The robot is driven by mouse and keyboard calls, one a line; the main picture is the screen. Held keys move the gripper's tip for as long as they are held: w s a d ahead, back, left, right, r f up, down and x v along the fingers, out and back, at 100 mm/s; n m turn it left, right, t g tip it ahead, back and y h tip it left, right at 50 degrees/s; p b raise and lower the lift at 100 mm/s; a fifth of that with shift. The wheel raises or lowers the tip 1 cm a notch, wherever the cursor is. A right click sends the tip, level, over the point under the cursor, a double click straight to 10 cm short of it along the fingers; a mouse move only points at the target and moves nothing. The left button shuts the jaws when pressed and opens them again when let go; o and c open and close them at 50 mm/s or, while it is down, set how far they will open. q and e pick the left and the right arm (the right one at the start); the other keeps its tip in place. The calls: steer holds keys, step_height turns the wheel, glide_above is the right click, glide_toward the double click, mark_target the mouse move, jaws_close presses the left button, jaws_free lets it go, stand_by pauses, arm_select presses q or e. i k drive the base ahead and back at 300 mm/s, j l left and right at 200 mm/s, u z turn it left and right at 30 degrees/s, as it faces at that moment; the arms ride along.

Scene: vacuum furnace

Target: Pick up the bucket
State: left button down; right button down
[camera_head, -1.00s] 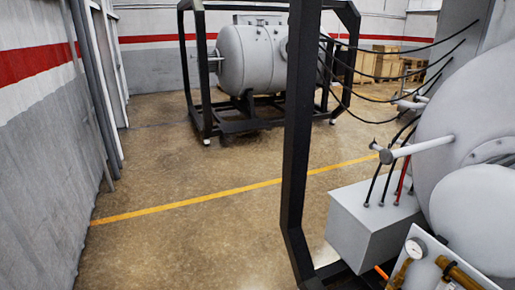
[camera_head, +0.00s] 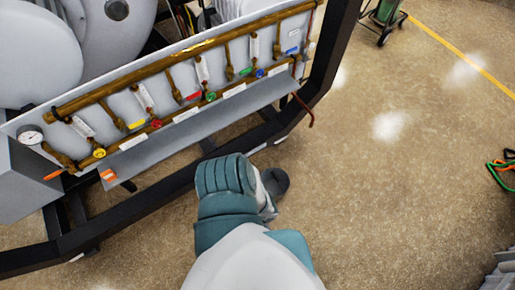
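I cannot make out a bucket in the head view. A white and teal part of my own body reaches up from the bottom middle, with a dark grey rounded end beside it. I cannot see gripper fingers on it, and neither gripper shows clearly.
A furnace panel (camera_head: 190,88) with brass pipes, coloured valves and a gauge (camera_head: 30,135) stands at upper left within a black frame (camera_head: 322,62). The floor to the right is open, crossed by a yellow line (camera_head: 462,57). A green cylinder (camera_head: 385,10) on a cart stands at the top; green and orange hoses (camera_head: 500,172) lie at the right edge. A grey ribbed object (camera_head: 502,272) is cut off at lower right.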

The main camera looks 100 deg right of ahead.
mark_target(274, 184)
steer(key=z, duration=2.05)
steer(key=k+z, duration=0.35)
steer(key=k+l+z, duration=0.15)
steer(key=z, duration=0.2)
steer(key=k+l+z, duration=0.25)
steer(key=z, duration=0.15)
